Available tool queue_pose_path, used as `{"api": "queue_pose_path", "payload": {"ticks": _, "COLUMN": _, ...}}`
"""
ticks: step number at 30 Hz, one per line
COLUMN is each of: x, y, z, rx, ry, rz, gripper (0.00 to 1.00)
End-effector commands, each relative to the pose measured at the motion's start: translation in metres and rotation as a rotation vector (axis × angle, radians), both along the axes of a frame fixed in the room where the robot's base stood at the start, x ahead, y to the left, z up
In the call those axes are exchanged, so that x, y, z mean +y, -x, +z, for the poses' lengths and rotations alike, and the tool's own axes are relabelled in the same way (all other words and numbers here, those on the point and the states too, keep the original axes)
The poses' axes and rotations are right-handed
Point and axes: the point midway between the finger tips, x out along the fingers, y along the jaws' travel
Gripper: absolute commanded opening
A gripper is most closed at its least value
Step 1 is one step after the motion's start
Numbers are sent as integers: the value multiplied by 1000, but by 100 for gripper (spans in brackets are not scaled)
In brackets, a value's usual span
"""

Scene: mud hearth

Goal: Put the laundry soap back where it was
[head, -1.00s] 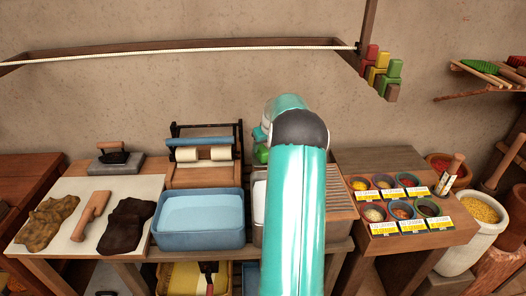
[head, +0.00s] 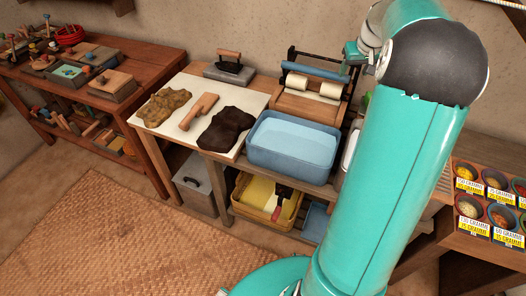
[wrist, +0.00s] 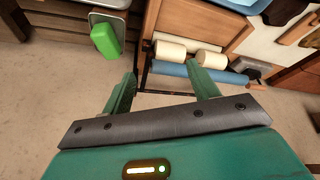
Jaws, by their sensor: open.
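A bright green block (wrist: 106,40), which looks like the laundry soap, shows in the wrist view at the upper left. It is beside or on the edge of a grey metal basin (wrist: 78,20); I cannot tell which. My gripper (wrist: 163,88) is open and empty, its two teal fingers spread wide. The block is apart from the fingers, beyond the left one. In the head view my arm covers most of the basin area, and only a sliver of green (head: 366,101) shows beside it.
The wringer with pale rollers (head: 313,84) stands close to my gripper. A blue water tub (head: 292,143) is in front of it. A pale board (head: 184,127) holds a wooden tool and two cloths. An iron (head: 231,62) stands behind. The woven mat (head: 110,235) is clear.

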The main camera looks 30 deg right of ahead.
Motion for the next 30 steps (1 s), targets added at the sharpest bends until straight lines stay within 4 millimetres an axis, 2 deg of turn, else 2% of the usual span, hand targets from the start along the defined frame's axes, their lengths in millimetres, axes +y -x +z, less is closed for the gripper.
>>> {"api": "queue_pose_path", "payload": {"ticks": 1, "x": 38, "y": -4, "z": 18, "rx": -1, "ry": 12, "rz": 31, "gripper": 60}}
{"api": "queue_pose_path", "payload": {"ticks": 3, "x": 84, "y": -3, "z": 34, "rx": -2, "ry": 20, "rz": 61, "gripper": 60}}
{"api": "queue_pose_path", "payload": {"ticks": 8, "x": 181, "y": 15, "z": 62, "rx": -9, "ry": 35, "rz": 125, "gripper": 60}}
{"api": "queue_pose_path", "payload": {"ticks": 12, "x": 256, "y": 46, "z": 76, "rx": -26, "ry": 41, "rz": 177, "gripper": 60}}
{"api": "queue_pose_path", "payload": {"ticks": 15, "x": 303, "y": 75, "z": 79, "rx": -39, "ry": 39, "rz": 215, "gripper": 60}}
{"api": "queue_pose_path", "payload": {"ticks": 21, "x": 378, "y": 143, "z": 69, "rx": -73, "ry": 24, "rz": 289, "gripper": 60}}
{"api": "queue_pose_path", "payload": {"ticks": 24, "x": 402, "y": 174, "z": 58, "rx": -89, "ry": 9, "rz": 323, "gripper": 60}}
{"api": "queue_pose_path", "payload": {"ticks": 27, "x": 417, "y": 197, "z": 47, "rx": -99, "ry": -3, "rz": 347, "gripper": 60}}
{"api": "queue_pose_path", "payload": {"ticks": 30, "x": 424, "y": 209, "z": 40, "rx": -105, "ry": -11, "rz": 359, "gripper": 60}}
